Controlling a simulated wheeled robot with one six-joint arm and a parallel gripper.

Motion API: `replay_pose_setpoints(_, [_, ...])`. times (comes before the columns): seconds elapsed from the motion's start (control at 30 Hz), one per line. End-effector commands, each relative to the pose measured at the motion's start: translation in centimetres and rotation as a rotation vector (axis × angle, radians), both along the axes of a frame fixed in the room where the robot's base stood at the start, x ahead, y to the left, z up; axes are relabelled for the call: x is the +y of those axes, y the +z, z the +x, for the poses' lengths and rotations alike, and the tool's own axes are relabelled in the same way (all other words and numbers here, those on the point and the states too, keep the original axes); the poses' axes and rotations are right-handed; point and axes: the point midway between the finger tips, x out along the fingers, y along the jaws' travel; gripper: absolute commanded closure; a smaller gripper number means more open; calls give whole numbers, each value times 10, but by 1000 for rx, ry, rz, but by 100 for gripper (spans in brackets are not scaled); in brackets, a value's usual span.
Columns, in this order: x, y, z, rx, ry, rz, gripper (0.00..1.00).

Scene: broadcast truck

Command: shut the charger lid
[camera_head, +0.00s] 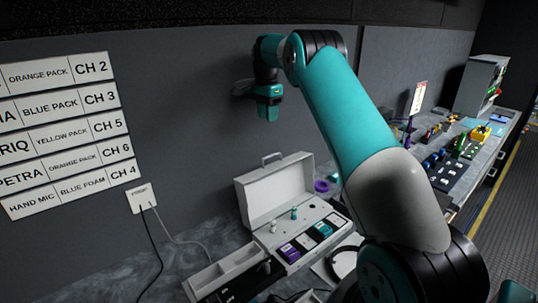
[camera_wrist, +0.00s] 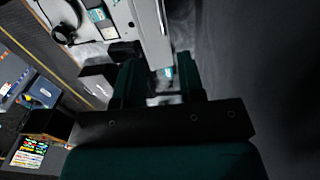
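The charger (camera_head: 268,240) is a white case on the counter against the wall. Its lid (camera_head: 276,190) stands raised at the back, with a handle on its top edge. Purple, white and teal packs sit in the charger's front bays, with small knobs behind them. My gripper (camera_head: 268,114) is in the air above the lid, near the wall, pointing down and apart from it. In the wrist view my gripper (camera_wrist: 159,72) has its two fingers spread with a gap between them, and nothing is held. The lid (camera_wrist: 152,35) shows there as a pale strip beyond the fingertips.
A wall outlet (camera_head: 142,199) with cables is left of the charger. An open tray (camera_head: 222,272) is at the front left. Headphones (camera_head: 343,262) lie right of the charger. A purple roll (camera_head: 322,186) is beside the lid. The air between gripper and lid looks clear.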

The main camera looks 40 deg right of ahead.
Motion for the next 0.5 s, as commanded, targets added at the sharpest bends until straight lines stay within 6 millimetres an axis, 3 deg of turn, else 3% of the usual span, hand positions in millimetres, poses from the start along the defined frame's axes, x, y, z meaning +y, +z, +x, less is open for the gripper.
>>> replay_pose_setpoints(0.5, [2, -108, -6, 4, 4, 2, 64])
